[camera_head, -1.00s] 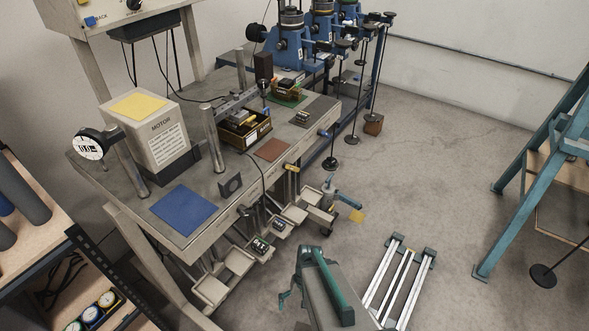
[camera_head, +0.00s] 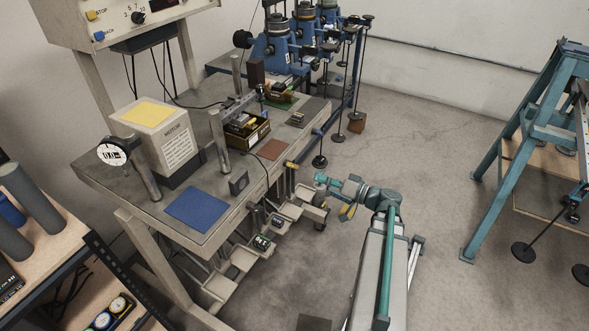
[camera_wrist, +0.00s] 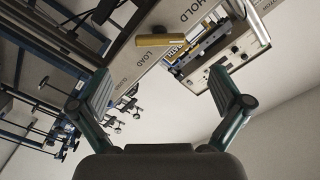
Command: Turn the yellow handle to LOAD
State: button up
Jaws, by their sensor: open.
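The yellow handle (camera_wrist: 163,40) shows in the wrist view as a short bar in front of a pale panel. The word LOAD (camera_wrist: 132,57) is printed below and left of it, and HOLD (camera_wrist: 196,10) above and right. In the head view the handle (camera_head: 292,165) sits small at the front edge of the grey bench. My gripper (camera_wrist: 163,92) is open and empty, with its fingers well apart and the handle beyond them, not touched. In the head view my gripper (camera_head: 321,182) is just right of the handle. Which mark the handle points to is unclear.
The bench (camera_head: 225,218) carries a motor box (camera_head: 165,140), a blue mat (camera_head: 197,207) and a brown mat (camera_head: 271,149). Several trays (camera_head: 243,258) hang below its front edge. A teal frame (camera_head: 510,170) stands at right. The floor between is mostly clear.

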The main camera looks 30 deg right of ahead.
aim_at(295, 168)
jog(key=p+x, duration=0.3)
jog(key=x, duration=0.7)
jog(key=shift+w+a+p, duration=0.3)
jog(key=shift+p, duration=0.1)
jog(key=shift+c, duration=0.2)
jog(key=c, duration=1)
jog(key=shift+f, duration=0.1)
